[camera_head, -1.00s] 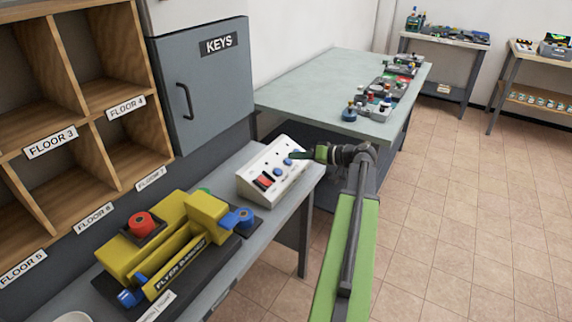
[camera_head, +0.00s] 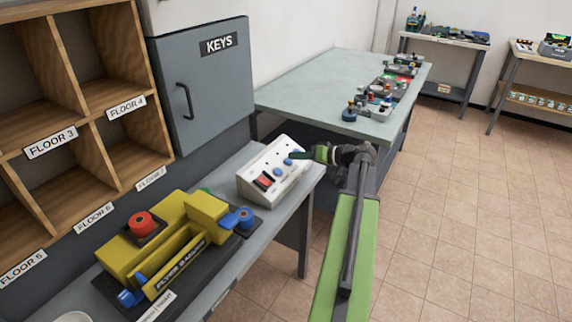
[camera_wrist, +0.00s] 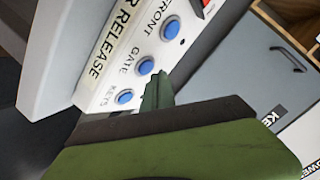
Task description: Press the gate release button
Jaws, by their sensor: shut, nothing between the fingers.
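The release panel (camera_head: 254,184) is a white sloped box on the grey bench, with blue buttons and a red switch. In the wrist view the blue gate button (camera_wrist: 145,66) sits under the label GATE, between the front button (camera_wrist: 170,28) and the keys button (camera_wrist: 125,97). My gripper (camera_wrist: 157,82) is shut and empty, its green tips close beside the gate button. I cannot tell whether they touch it. In the head view my gripper (camera_head: 293,155) reaches the panel's upper right side from the right and hides part of the panel.
A yellow flyer bander (camera_head: 118,257) with a red knob stands left of the panel on the bench. The grey KEYS cabinet (camera_head: 215,100) hangs behind. A green-topped table (camera_head: 310,82) with several devices stands beyond. The tiled floor at right is clear.

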